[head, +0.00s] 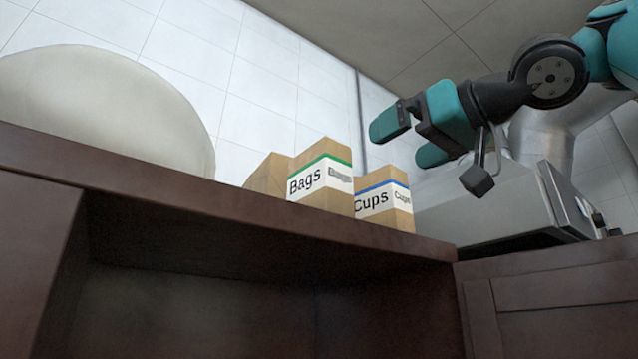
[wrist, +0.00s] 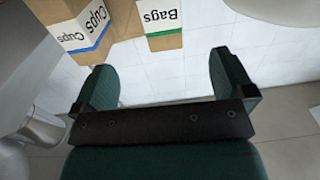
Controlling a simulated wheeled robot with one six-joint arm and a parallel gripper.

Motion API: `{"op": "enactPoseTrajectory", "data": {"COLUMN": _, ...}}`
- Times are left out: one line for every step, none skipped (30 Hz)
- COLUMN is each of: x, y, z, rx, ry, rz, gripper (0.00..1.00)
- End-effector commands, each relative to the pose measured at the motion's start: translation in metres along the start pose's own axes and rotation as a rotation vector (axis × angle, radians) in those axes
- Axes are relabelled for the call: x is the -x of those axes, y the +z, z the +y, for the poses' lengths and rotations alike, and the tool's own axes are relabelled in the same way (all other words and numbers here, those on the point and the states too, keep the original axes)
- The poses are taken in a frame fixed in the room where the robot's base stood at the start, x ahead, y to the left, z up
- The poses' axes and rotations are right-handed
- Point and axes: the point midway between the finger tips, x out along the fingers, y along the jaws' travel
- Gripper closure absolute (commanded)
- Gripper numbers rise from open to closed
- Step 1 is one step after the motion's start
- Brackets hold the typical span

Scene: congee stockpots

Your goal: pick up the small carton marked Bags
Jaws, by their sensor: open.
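The small carton marked Bags (head: 320,179) is brown cardboard with a white label and a green stripe. It stands on the dark wooden counter, its base partly hidden by the counter edge. In the wrist view the Bags carton (wrist: 160,22) shows upside down at the top, beyond the fingertips. My gripper (head: 408,142) is open and empty, above and to the right of the carton in the head view. In the wrist view my gripper (wrist: 168,72) has its two teal fingers wide apart with nothing between them.
The Cups carton (head: 384,207), with a blue stripe, stands close right of Bags; it also shows in the wrist view (wrist: 80,28). Another plain brown carton (head: 267,174) is left of Bags. A large pale rounded vessel (head: 100,115) stands left. A metal appliance (head: 490,207) stands right.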

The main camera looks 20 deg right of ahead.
Motion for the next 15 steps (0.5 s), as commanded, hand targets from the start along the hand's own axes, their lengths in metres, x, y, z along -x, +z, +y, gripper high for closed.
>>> {"op": "enactPoseTrajectory", "data": {"x": -0.002, "y": 0.001, "z": -0.001, "rx": 0.001, "ry": -0.005, "rz": 0.002, "gripper": 0.00}}
{"op": "enactPoseTrajectory", "data": {"x": -0.003, "y": 0.001, "z": -0.001, "rx": 0.003, "ry": -0.007, "rz": 0.003, "gripper": 0.00}}
{"op": "enactPoseTrajectory", "data": {"x": -0.006, "y": 0.001, "z": -0.001, "rx": 0.003, "ry": -0.007, "rz": 0.004, "gripper": 0.00}}
{"op": "enactPoseTrajectory", "data": {"x": -0.007, "y": 0.001, "z": -0.001, "rx": 0.003, "ry": -0.009, "rz": 0.005, "gripper": 0.00}}
{"op": "enactPoseTrajectory", "data": {"x": -0.009, "y": 0.001, "z": -0.001, "rx": 0.003, "ry": -0.009, "rz": 0.005, "gripper": 0.00}}
{"op": "enactPoseTrajectory", "data": {"x": -0.012, "y": 0.001, "z": -0.001, "rx": 0.003, "ry": -0.009, "rz": 0.006, "gripper": 0.00}}
{"op": "enactPoseTrajectory", "data": {"x": -0.014, "y": 0.001, "z": -0.002, "rx": 0.002, "ry": -0.009, "rz": 0.006, "gripper": 0.00}}
{"op": "enactPoseTrajectory", "data": {"x": -0.015, "y": 0.001, "z": -0.002, "rx": 0.002, "ry": -0.009, "rz": 0.004, "gripper": 0.00}}
{"op": "enactPoseTrajectory", "data": {"x": -0.018, "y": 0.001, "z": -0.002, "rx": 0.001, "ry": -0.009, "rz": 0.004, "gripper": 0.00}}
{"op": "enactPoseTrajectory", "data": {"x": -0.020, "y": 0.002, "z": -0.002, "rx": -0.001, "ry": -0.009, "rz": 0.001, "gripper": 0.00}}
{"op": "enactPoseTrajectory", "data": {"x": -0.022, "y": 0.002, "z": -0.002, "rx": -0.002, "ry": -0.009, "rz": -0.001, "gripper": 0.00}}
{"op": "enactPoseTrajectory", "data": {"x": -0.025, "y": 0.003, "z": -0.002, "rx": -0.003, "ry": -0.010, "rz": -0.003, "gripper": 0.00}}
{"op": "enactPoseTrajectory", "data": {"x": -0.028, "y": 0.003, "z": -0.001, "rx": -0.003, "ry": -0.008, "rz": 0.000, "gripper": 0.00}}
{"op": "enactPoseTrajectory", "data": {"x": -0.030, "y": 0.002, "z": -0.001, "rx": -0.001, "ry": -0.009, "rz": 0.001, "gripper": 0.00}}
{"op": "enactPoseTrajectory", "data": {"x": -0.034, "y": 0.002, "z": -0.001, "rx": -0.001, "ry": -0.008, "rz": 0.002, "gripper": 0.00}}
